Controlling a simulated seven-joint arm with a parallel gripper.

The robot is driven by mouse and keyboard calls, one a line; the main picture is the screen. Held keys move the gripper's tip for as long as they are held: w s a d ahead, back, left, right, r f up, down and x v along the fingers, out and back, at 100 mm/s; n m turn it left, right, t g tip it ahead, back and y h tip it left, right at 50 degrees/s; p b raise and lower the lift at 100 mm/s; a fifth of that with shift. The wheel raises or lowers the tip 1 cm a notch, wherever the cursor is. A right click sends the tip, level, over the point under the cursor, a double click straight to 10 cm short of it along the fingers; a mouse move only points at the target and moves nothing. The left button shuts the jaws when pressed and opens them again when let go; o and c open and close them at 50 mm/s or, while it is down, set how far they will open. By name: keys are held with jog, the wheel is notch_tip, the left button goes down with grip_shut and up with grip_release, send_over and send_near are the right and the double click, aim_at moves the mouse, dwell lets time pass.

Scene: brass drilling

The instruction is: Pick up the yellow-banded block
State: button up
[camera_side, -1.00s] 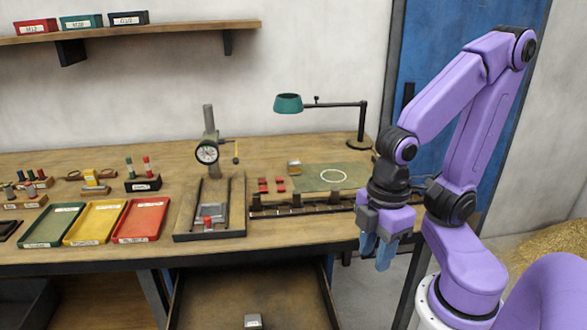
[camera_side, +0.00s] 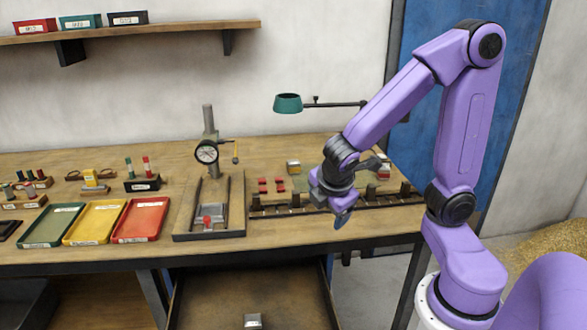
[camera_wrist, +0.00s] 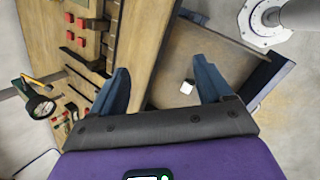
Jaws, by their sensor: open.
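A small block with a yellow band (camera_side: 294,167) stands on the bench at the back, left of my gripper in the side view. A grey block with a pale face (camera_side: 252,321) lies in the open drawer; I cannot tell its band colour. A drawer block also shows in the wrist view (camera_wrist: 187,87), below and between the finger lines. My gripper (camera_side: 343,217) is open and empty above the bench's front right edge. Its two blue fingers (camera_wrist: 163,82) stand wide apart in the wrist view.
A dark rail with upright posts (camera_side: 296,207) runs along the front right of the bench. A dial gauge stand (camera_side: 208,153) and red, yellow and green trays (camera_side: 141,219) stand left. The drawer (camera_side: 212,288) is open below the bench edge. A lamp (camera_side: 288,103) stands behind.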

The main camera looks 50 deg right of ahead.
jog(key=w+d+f+n+t+h, duration=0.1)
jog(key=w+d+n+t+h, duration=0.4)
jog(key=w+d, duration=0.95)
jog(key=n+t, duration=0.2)
jog(key=n, duration=0.6)
send_near(293, 163)
jog(key=shift+g+y, duration=0.3)
jog(key=x, duration=1.3)
jog(key=shift+s+d+r, duration=0.1)
jog(key=shift+d+r, duration=0.1)
jog(key=shift+r, duration=0.1)
